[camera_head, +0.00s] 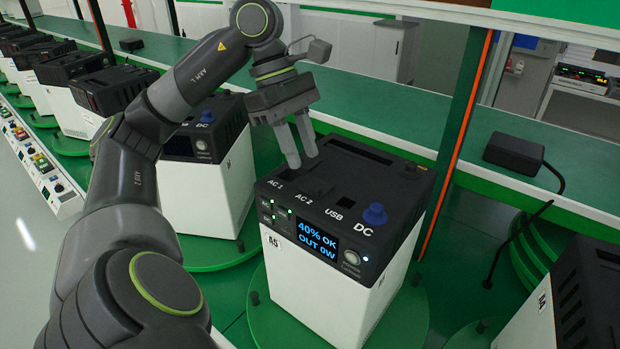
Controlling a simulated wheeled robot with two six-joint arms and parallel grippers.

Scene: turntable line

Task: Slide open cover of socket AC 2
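A power station with a black top and white body (330,285) stands on a green round turntable (410,320). Its top carries the labels AC 1, AC 2, USB and DC, and its screen (317,243) reads "40% OK OUT 0W". The AC 2 socket area (318,184) is dark, and I cannot tell whether its cover is open or shut. My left gripper (303,160) points down over the AC sockets, its fingertips just behind the AC labels. Its two fingers are slightly apart with nothing seen between them. I cannot tell whether they touch the top. My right gripper is not in view.
A blue knob (375,214) stands by the DC label. A second power station (210,195) stands behind my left arm, with several more in a row at the left. A black adapter (513,152) with a cable lies on the green bench at right. An orange-edged post (465,130) rises behind the station.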

